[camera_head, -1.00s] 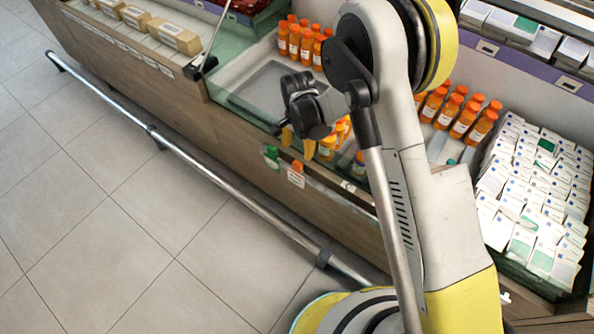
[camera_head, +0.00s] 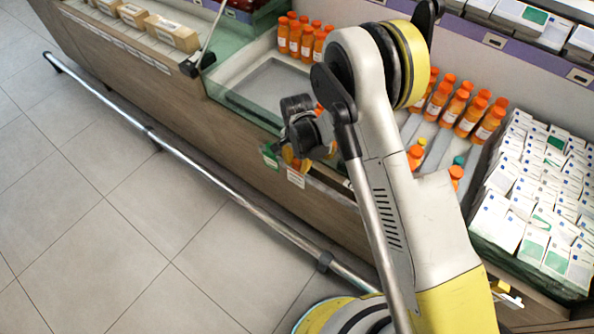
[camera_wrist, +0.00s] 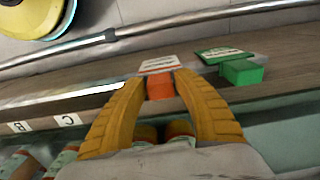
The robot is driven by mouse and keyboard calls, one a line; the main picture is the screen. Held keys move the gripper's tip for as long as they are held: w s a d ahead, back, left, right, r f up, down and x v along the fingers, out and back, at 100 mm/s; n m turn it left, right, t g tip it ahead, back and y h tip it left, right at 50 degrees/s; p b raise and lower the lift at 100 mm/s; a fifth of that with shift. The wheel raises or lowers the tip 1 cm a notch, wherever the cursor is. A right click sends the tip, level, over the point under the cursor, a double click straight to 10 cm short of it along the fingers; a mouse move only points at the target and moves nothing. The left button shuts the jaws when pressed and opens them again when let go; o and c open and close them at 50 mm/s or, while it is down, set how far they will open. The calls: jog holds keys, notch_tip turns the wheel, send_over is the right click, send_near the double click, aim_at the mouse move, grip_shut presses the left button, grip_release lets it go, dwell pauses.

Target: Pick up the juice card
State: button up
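The juice card, white with an orange edge (camera_wrist: 160,64), hangs on an orange clip (camera_wrist: 160,86) at the counter's front edge. In the wrist view my gripper's yellow fingers (camera_wrist: 160,80) are apart, one on each side of the orange clip. The left fingertip looks close to the clip, with a small gap at the right. I cannot tell whether either finger touches it.
A green clip (camera_wrist: 241,72) with a green-and-white card (camera_wrist: 222,54) sits close to the right finger in the wrist view. Orange juice bottles (camera_head: 468,118) stand behind my arm. A metal rail (camera_head: 215,194) runs low along the counter front.

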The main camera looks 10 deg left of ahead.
jog(key=c, duration=0.5)
jog(key=shift+c, duration=0.2)
jog(key=shift+r, duration=0.1)
jog(key=shift+r, duration=0.2)
grip_shut()
notch_tip(320, 180, up, 18)
jog(key=p, duration=0.7)
jog(key=shift+f, duration=0.25)
